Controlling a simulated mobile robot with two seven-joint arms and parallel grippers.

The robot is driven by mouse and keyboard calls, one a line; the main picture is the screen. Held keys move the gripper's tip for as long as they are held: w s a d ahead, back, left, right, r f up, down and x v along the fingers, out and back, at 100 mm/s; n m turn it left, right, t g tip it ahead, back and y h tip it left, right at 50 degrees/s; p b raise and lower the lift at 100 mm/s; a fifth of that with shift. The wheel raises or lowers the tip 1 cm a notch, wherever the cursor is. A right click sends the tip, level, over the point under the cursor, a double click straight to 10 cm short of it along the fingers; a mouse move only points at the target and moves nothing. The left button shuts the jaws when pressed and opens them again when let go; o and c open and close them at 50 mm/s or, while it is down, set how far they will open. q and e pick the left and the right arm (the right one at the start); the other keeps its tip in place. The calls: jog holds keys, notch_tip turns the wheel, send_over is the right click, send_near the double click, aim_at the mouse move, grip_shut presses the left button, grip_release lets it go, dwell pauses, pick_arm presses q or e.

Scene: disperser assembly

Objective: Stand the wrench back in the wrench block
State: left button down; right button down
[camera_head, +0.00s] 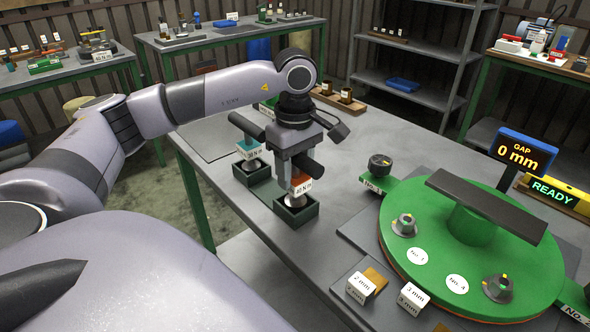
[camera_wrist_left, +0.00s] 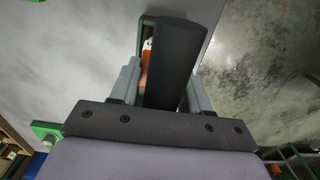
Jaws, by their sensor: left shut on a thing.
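My left gripper (camera_head: 298,172) points down and is shut on the orange wrench (camera_head: 301,187), which has a black bar handle and a white label that seems to read 40 N m. The wrench is about upright, with its lower end at the mouth of the near dark green socket of the wrench block (camera_head: 297,214). How deep it sits is hard to tell. In the left wrist view, the wrench's black handle (camera_wrist_left: 176,62) hides most of its orange body. A teal wrench (camera_head: 247,149) stands in the block's other socket. My right gripper is not in view.
A green round fixture (camera_head: 400,255) with a dark crossbar stands to the right, beside a display reading 0 mm and READY. White blocks marked 2 mm (camera_head: 361,288) and 3 mm (camera_head: 412,299) lie near the front. Bare table lies between block and fixture.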

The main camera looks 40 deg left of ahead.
pick_arm(q)
jog(key=shift+f, duration=0.1)
jog(key=c, duration=0.9)
grip_release()
jog(key=shift+f, duration=0.15)
jog(key=shift+c, duration=0.2)
jog(key=o, duration=0.4)
jog(key=shift+r, duration=0.2)
notch_tip(320, 180, up, 11)
jog(key=shift+f+p, duration=0.1)
jog(key=shift+p, duration=0.3)
jog(key=shift+r+p, duration=0.3)
jog(key=shift+r, duration=0.35)
